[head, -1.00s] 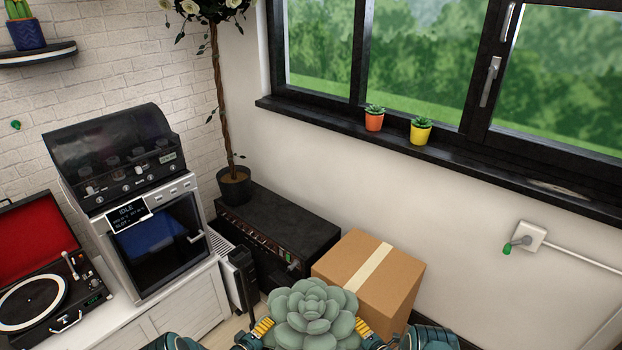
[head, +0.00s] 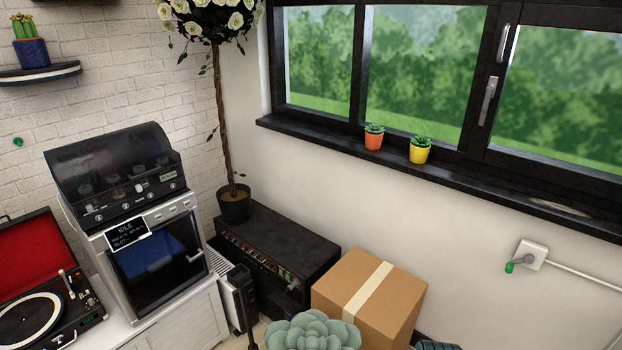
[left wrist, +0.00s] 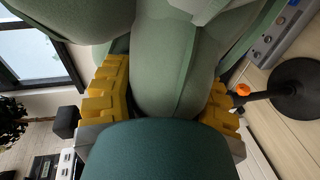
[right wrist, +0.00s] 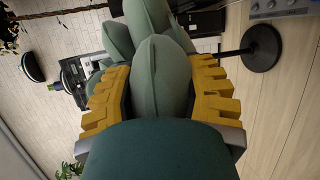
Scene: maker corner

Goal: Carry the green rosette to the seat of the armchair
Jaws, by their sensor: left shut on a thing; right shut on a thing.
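The green rosette (head: 312,332) is a pale green, succulent-shaped plush with thick petals. It shows at the bottom middle of the head view, cut off by the lower edge. In the left wrist view my left gripper (left wrist: 165,95) is shut on one of its petals (left wrist: 160,65), yellow fingers on both sides. In the right wrist view my right gripper (right wrist: 160,95) is shut on another petal (right wrist: 158,75). Both grippers are out of sight in the head view. No armchair can be made out in any view.
A cardboard box (head: 378,300) stands just beyond the rosette against the wall. A black amplifier (head: 270,250), a potted rose tree (head: 235,205), a white cabinet with a machine (head: 155,250) and a turntable (head: 40,310) fill the left. A round black stand base (right wrist: 264,48) is on the wooden floor.

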